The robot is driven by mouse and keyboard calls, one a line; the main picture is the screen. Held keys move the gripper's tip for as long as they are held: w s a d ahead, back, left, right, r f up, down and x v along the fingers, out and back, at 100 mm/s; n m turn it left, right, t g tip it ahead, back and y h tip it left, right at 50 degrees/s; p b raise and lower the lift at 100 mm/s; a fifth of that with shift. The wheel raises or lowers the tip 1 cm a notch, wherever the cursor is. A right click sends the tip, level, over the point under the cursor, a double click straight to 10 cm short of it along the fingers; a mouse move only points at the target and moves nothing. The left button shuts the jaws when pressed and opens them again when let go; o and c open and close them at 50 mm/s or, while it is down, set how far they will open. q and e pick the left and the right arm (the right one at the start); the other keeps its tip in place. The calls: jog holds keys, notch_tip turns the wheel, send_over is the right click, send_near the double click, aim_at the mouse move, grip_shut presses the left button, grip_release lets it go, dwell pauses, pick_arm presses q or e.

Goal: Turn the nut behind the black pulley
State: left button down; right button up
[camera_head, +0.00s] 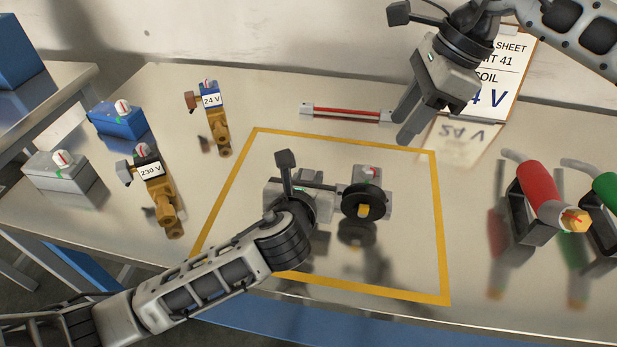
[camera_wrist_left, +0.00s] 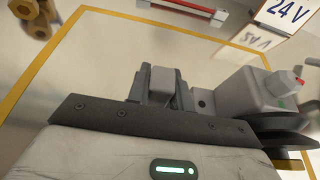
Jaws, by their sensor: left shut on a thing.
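The black pulley (camera_head: 352,203) sits inside the yellow square, in front of a grey housing (camera_head: 386,203) with a white, red-marked dial on top. A brass-yellow hex piece (camera_head: 363,211) shows on the pulley's near face. Whatever is directly behind the pulley is hidden in the head view. My left gripper (camera_head: 326,188) is just left of the pulley. In the left wrist view its fingers (camera_wrist_left: 161,88) are shut on a small grey block (camera_wrist_left: 162,78) beside the housing. The pulley (camera_wrist_left: 285,140) is at the right there. My right gripper (camera_head: 407,122) is raised at the back, its fingers apart and empty.
Brass valves labelled 24 V (camera_head: 217,120) and 230 V (camera_head: 160,195) stand at left, near blue (camera_head: 118,120) and grey (camera_head: 60,172) boxes. A red-handled tool (camera_head: 538,192) and a green one (camera_head: 607,190) sit in holders at right. A 24 V sheet (camera_head: 508,75) stands behind.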

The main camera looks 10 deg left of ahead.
aim_at(369, 168)
jog(key=shift+o, duration=0.3)
jog(key=shift+o, duration=0.3)
jog(key=shift+a, duration=0.1)
jog(key=a+r+n+h, duration=0.3)
jog(key=a+n+h, duration=0.1)
jog(key=n, duration=0.6)
jog(key=shift+t, duration=0.3)
jog(key=f, duration=1.2)
jog(key=shift+s, duration=0.35)
jog(key=shift+r, duration=0.1)
grip_shut()
